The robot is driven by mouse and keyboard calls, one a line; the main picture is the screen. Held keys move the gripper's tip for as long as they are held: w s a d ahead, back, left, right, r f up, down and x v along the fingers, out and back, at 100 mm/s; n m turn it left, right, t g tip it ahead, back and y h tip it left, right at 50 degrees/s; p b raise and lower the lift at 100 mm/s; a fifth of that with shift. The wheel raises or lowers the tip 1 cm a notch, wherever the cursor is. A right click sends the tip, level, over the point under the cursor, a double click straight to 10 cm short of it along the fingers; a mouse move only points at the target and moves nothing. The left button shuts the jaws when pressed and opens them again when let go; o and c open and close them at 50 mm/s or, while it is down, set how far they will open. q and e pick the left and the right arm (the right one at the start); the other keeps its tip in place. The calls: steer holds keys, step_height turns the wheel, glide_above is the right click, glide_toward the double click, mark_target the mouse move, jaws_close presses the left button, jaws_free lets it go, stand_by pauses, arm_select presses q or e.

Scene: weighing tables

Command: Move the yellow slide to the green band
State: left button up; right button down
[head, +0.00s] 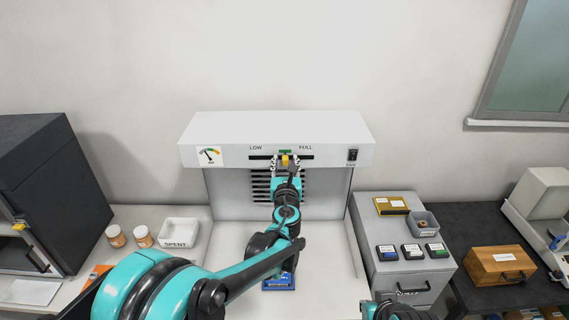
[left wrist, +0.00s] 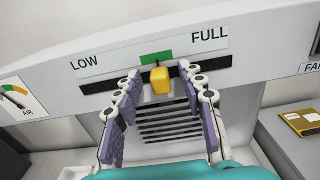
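The yellow slide (head: 285,160) sits in a dark horizontal slot on the front of the white hood, between the LOW and FULL labels. In the left wrist view the yellow slide (left wrist: 160,81) is just below the green band (left wrist: 156,58), near its middle. The green band also shows in the head view (head: 285,151). My left gripper (left wrist: 159,84) is open, with one finger on each side of the slide and gaps visible between. In the head view the left gripper (head: 286,168) reaches up to the slot. My right gripper is not clearly visible.
A dial gauge (head: 209,155) is left of the slot and a switch (head: 352,155) right of it. A grey vent lies below. A SPENT tray (head: 179,233) and jars (head: 143,237) stand left; a grey cabinet (head: 403,270) with small boxes stands right.

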arm_select(q)
steer(key=shift+s, duration=0.15)
steer(key=s, duration=1.1)
steer(key=shift+s+d, duration=0.2)
steer(key=shift+s, duration=0.2)
steer(key=s+a+f+n+g+y+b, duration=0.25)
steer(key=s+a+f+n+b, duration=0.25)
steer(key=a+f+n, duration=0.4)
steer(key=s+a+f+n+g+y+b, duration=0.1)
steer(key=s+a+f+n+g+b, duration=0.4)
steer(key=a+n, duration=0.5)
steer(key=s+d+f+n+g+h+b, duration=0.1)
steer(key=s+f+n+b, duration=0.3)
steer(key=s+f+n, duration=0.4)
steer(key=s+d+f+n+g+h+b, duration=0.1)
steer(key=s+f+n+g+h+b, duration=0.1)
steer(key=s+f+n, duration=0.6)
steer(key=h+b, duration=0.1)
steer(key=b, duration=0.1)
steer(key=shift+s+d+f+n+b, duration=0.3)
steer(key=shift+s+b, duration=0.1)
